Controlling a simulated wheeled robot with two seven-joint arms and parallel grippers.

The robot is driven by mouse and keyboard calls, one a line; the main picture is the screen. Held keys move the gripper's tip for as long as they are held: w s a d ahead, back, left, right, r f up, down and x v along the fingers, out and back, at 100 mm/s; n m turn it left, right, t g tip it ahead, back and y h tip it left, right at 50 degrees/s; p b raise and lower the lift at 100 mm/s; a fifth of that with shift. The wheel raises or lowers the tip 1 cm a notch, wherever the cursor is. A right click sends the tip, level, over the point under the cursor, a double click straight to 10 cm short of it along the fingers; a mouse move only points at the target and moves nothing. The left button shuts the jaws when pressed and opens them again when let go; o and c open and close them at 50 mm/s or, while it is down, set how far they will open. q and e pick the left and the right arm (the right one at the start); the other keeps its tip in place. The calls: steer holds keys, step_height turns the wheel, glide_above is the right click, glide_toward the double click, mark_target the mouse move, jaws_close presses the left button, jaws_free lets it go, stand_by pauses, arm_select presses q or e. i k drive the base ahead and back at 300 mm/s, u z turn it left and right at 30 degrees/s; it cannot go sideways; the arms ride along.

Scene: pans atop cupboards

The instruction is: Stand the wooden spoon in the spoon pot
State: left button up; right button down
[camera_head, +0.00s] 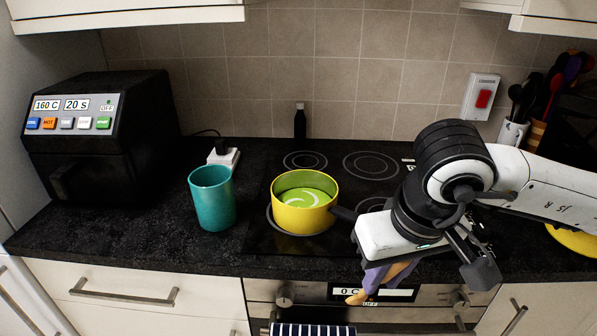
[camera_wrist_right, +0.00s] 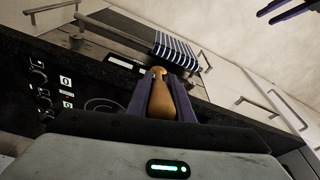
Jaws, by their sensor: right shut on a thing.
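My right gripper (camera_wrist_right: 160,98) is shut on the wooden spoon (camera_wrist_right: 160,102), whose tan rounded wood shows between the purple fingers in the wrist view. In the head view the spoon (camera_head: 357,298) pokes out below the gripper, over the counter's front edge near the oven display; the rest is hidden by the gripper. A teal open-topped pot (camera_head: 212,200) stands upright on the counter, left of the hob and well apart from the gripper. It looks like the spoon pot. My left gripper (camera_wrist_right: 283,11) shows partly at the wrist view's top right, its dark fingers apart.
A yellow saucepan (camera_head: 304,222) with green contents sits on the hob, its dark handle pointing towards my right arm. A black appliance (camera_head: 95,140) stands at the left. A white utensil holder (camera_head: 512,134) stands at the back right. A striped towel (camera_head: 312,329) hangs at the oven front.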

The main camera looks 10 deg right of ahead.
mark_target(233, 215)
steer(key=u, duration=3.75)
steer(key=k, duration=1.45)
steer(key=z, duration=1.45)
